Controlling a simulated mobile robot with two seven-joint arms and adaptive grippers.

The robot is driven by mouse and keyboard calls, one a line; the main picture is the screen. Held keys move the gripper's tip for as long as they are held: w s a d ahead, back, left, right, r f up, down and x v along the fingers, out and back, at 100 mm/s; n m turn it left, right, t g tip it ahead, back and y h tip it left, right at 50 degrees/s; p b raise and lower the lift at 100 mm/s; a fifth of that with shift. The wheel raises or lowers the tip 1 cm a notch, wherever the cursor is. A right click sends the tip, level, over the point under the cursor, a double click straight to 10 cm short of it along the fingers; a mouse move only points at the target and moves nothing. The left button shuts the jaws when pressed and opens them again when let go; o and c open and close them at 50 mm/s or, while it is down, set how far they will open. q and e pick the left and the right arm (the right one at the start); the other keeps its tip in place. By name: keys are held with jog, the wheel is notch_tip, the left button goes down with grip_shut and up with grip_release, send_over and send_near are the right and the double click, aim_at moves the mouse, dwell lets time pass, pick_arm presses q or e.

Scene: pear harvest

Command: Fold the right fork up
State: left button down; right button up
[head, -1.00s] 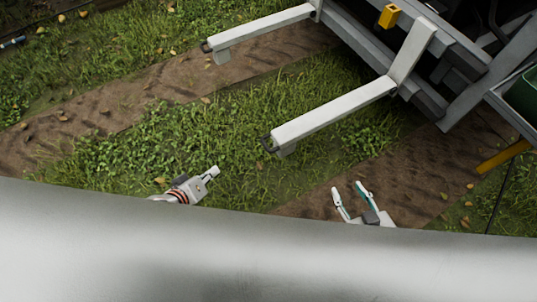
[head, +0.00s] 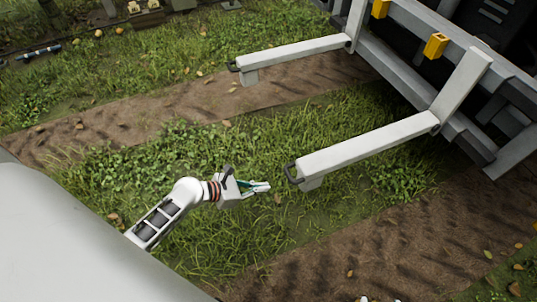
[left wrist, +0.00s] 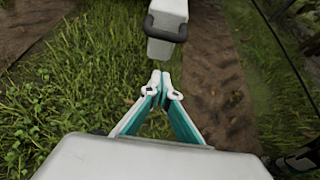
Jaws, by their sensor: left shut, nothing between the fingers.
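The right fork (head: 370,145) is the nearer white beam, lying folded down and roughly level over the grass. A dark loop handle (head: 292,173) is on its free end. The handle (left wrist: 164,30) also shows in the left wrist view, straight ahead of the fingers. My left gripper (head: 266,187) is shut and empty, just left of the handle, with a small gap between them. Its fingertips (left wrist: 160,80) meet in the left wrist view. Only small white tips, probably of my right gripper (head: 395,299), show at the bottom edge of the head view.
The other fork (head: 295,60) is also down, farther back. Both join the grey machine frame (head: 400,80), which has yellow blocks (head: 436,45) on it. Grass and dirt tracks (head: 400,235) lie open below and beside the forks.

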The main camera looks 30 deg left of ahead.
pick_arm(q)
jog(key=s+f+b+x, duration=0.1)
jog(key=b+x, duration=0.2)
jog(key=x, duration=0.5)
jog(key=r, duration=0.1)
jog(key=w+r, duration=0.1)
jog(key=r, duration=0.1)
jog(key=r+p, duration=0.1)
jog(key=shift+w+d+r, duration=0.2)
jog(key=shift+d+r, duration=0.05)
jog(key=shift+r, duration=0.05)
pick_arm(e)
jog(key=shift+w+a+r+m, duration=0.1)
jog(key=shift+a+r+m, duration=0.05)
jog(key=shift+a, duration=0.25)
jog(key=shift+w+a+r+m, duration=0.1)
jog(key=shift+a+r+m, duration=0.05)
jog(key=shift+a, duration=0.2)
jog(key=shift+w+r, duration=0.1)
